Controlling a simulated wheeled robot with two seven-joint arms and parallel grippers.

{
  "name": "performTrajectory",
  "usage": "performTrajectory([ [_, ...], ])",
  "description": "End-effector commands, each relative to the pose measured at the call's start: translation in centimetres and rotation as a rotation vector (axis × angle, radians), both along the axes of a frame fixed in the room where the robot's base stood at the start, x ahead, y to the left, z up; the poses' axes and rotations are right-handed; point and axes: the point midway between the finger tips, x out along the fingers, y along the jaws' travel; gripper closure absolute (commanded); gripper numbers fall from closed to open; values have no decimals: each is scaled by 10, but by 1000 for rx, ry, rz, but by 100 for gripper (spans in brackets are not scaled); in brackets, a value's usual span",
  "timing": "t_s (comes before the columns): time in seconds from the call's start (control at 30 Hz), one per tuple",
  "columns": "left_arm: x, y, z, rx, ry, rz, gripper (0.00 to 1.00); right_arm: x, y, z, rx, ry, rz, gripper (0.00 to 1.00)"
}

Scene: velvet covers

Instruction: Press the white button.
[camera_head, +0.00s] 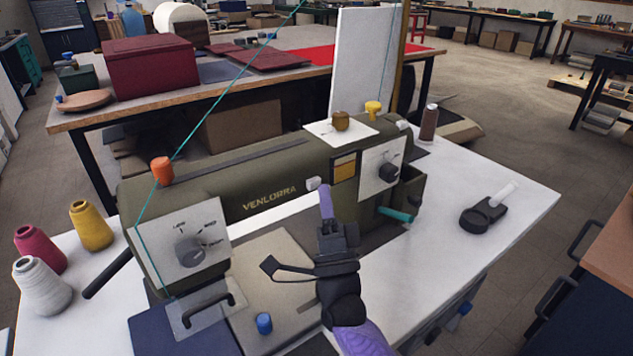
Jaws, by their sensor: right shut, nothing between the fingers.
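A green sewing machine (265,180) marked VENLORRA stands on a white table. A small white button-like piece (313,183) sticks out of its front, right of the lettering. My right gripper (326,204), with purple fingers, is shut and empty, pointing up the picture at the machine's front. Its fingertips appear just right of and slightly below the white piece; I cannot tell whether they touch it. Another small white piece (403,125) sits on the machine's top right end. My left gripper is out of view.
A dial panel (190,245) is at the machine's left end, with a second dial (388,173) at right. A teal lever (396,215) sticks out near my gripper. Thread cones (42,285) stand at left. A black holder (483,215) stands at right, with clear tabletop around it.

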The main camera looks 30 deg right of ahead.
Motion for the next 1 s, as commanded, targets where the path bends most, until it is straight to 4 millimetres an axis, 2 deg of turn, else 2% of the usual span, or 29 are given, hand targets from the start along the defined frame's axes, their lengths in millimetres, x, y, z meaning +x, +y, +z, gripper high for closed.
performTrajectory([
  [0.17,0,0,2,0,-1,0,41,-2,0,0,0,1,1,100],
  [0.4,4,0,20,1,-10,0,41,-35,-3,3,-1,2,0,100],
  [0.6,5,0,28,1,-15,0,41,-57,-5,1,0,1,-1,100],
  [1.0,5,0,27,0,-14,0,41,-60,-5,-1,0,1,0,100],
])
